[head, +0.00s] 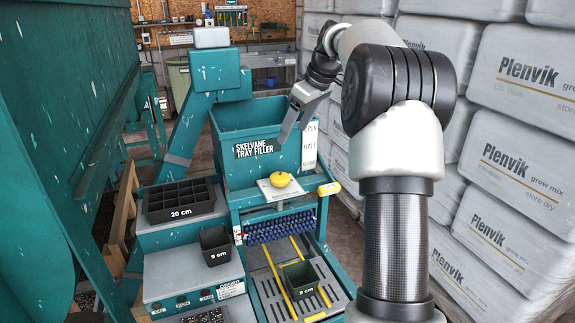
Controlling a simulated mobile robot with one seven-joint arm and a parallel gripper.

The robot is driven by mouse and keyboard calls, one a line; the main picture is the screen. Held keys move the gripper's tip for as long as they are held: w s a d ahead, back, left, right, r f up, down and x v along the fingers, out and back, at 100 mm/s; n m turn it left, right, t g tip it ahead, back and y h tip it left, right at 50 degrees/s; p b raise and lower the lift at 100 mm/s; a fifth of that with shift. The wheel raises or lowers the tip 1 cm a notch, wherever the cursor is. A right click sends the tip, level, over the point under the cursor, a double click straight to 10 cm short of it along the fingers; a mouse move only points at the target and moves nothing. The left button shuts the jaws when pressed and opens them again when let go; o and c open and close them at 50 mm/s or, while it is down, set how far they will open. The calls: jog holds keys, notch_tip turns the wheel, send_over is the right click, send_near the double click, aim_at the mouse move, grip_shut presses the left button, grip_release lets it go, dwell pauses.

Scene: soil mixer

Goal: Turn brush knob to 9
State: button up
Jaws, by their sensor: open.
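A yellow knob (280,179) sits on a pale plate at the front of the teal tray filler (240,185), above a blue brush roller (280,227). It is likely the brush knob; its scale is too small to read. My gripper (294,128) is open and empty, in front of the hopper near the "SKELVANE TRAY FILLER" sign. It appears above the knob and apart from it, with fingers pointing down. A yellow tag or handle (330,188) is at the right of the knob.
A black cell tray (180,200) marked 20 cm and a 9 cm pot (214,245) stand on the left ledges. Another 9 cm pot (300,280) stands on the slatted bed below the brush. Stacked Plenvik bags (510,150) wall the right side.

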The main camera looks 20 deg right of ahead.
jog(key=s+d, duration=0.1)
jog(key=s, duration=0.1)
jog(key=g+b, duration=0.1)
jog(key=b, duration=0.1)
send_near(281, 176)
jog(key=x, duration=0.8)
jog(key=shift+w+a+f, duration=0.1)
jog(key=shift+f, duration=0.3)
jog(key=shift+c, duration=0.4)
jog(key=c, duration=0.9)
jog(key=shift+c, duration=0.2)
